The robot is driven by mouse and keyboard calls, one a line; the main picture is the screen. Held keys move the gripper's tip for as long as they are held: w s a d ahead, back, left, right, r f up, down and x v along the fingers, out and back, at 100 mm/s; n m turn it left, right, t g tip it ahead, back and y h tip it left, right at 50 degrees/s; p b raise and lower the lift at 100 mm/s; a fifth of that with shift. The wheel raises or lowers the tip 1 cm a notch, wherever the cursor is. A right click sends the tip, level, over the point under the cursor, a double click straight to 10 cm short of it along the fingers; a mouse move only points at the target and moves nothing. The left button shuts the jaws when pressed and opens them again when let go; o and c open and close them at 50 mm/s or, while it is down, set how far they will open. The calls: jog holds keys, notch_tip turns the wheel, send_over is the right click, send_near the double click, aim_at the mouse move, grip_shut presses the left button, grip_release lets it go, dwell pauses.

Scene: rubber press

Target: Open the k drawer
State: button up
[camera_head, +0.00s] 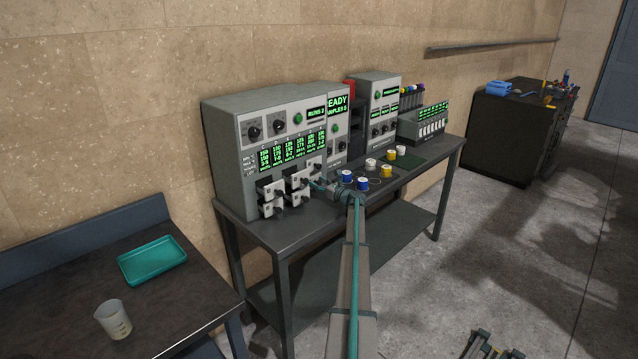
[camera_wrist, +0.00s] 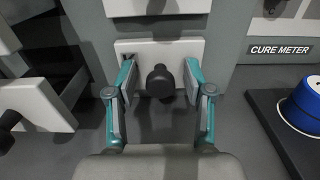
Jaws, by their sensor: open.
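In the wrist view, a white drawer front (camera_wrist: 158,48) with a black round knob (camera_wrist: 160,82) is straight ahead. My gripper (camera_wrist: 159,75) is open, with one teal finger on each side of the knob and a gap on both sides. In the head view, my gripper (camera_head: 325,188) is at the lower right of the drawer group on the grey press cabinet (camera_head: 228,150), and my arm partly hides that spot.
Neighbouring drawers with black knobs (camera_head: 270,188) stick out at left; one (camera_wrist: 38,105) shows in the wrist view. Another drawer front (camera_wrist: 155,6) is just above. A blue-and-white spool (camera_wrist: 303,104) lies on a dark mat at right. A teal tray (camera_head: 152,260) is on the left table.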

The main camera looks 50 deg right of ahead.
grip_shut()
jog(key=shift+s, duration=0.15)
jog(key=s, duration=0.1)
jog(key=s+b, duration=0.1)
jog(key=s, duration=0.1)
jog(key=shift+s+a+f, duration=0.1)
jog(key=shift+s+a, duration=0.2)
jog(key=shift+a, duration=0.05)
jog(key=shift+s+b, duration=0.25)
jog(key=shift+b, duration=0.05)
jog(key=shift+w, duration=0.1)
grip_release()
